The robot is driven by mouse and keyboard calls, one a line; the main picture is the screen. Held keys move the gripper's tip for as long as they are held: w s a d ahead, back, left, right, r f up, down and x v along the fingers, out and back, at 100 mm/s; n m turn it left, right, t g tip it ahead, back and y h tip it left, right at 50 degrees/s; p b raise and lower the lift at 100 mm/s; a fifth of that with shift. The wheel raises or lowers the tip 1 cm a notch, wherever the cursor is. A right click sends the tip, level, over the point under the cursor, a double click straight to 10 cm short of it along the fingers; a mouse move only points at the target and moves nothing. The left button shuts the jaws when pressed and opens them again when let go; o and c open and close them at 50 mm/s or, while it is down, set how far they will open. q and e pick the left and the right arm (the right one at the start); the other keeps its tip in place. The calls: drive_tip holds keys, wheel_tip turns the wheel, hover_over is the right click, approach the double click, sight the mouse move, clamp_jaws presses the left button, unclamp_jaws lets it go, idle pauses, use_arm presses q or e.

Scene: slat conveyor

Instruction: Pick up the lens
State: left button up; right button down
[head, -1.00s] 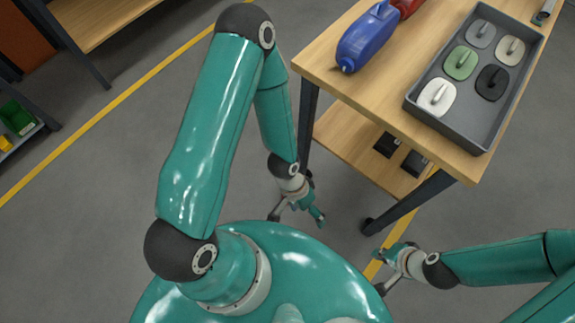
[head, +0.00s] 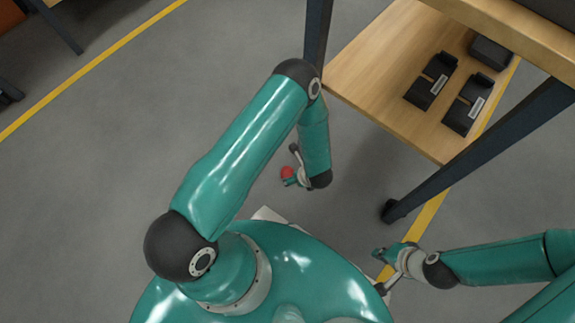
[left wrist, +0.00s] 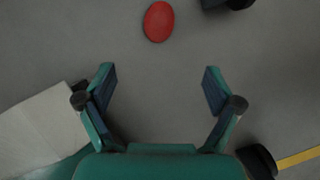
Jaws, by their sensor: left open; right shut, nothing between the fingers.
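A red oval piece, which I take for the lens, shows at the top of the left wrist view (left wrist: 158,21). It seems to lie on the grey floor. In the head view the red lens (head: 287,172) is small and close beside my left gripper, partly covered by it. My left gripper (left wrist: 158,82) is open and empty, its two teal fingers pointing towards the lens, which is beyond the fingertips and apart from them. My right gripper (head: 383,254) is shut and empty, low at the right over the floor.
A wooden table stands at the upper right. Its lower shelf (head: 385,62) bears black devices (head: 431,82). A dark table leg (head: 480,150) ends in a caster (head: 390,211). A yellow floor line (head: 430,214) runs past it. The floor at the left is free.

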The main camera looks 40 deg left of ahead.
use_arm(q)
drive_tip(key=b+x, duration=0.4)
drive_tip(key=x, duration=0.7)
drive_tip(key=shift+w+f, duration=0.1)
drive_tip(key=shift+f, duration=0.1)
drive_tip(key=b+x, duration=0.1)
drive_tip(key=x, duration=0.1)
drive_tip(key=b+x, duration=0.1)
drive_tip(key=x, duration=0.1)
drive_tip(key=shift+f+b, duration=0.15)
drive_tip(key=shift+b, duration=0.15)
drive_tip(key=shift+a+f, duration=0.2)
drive_tip(key=shift+f, duration=0.2)
drive_tip(key=shift+r, duration=0.1)
drive_tip(key=c, duration=1.2)
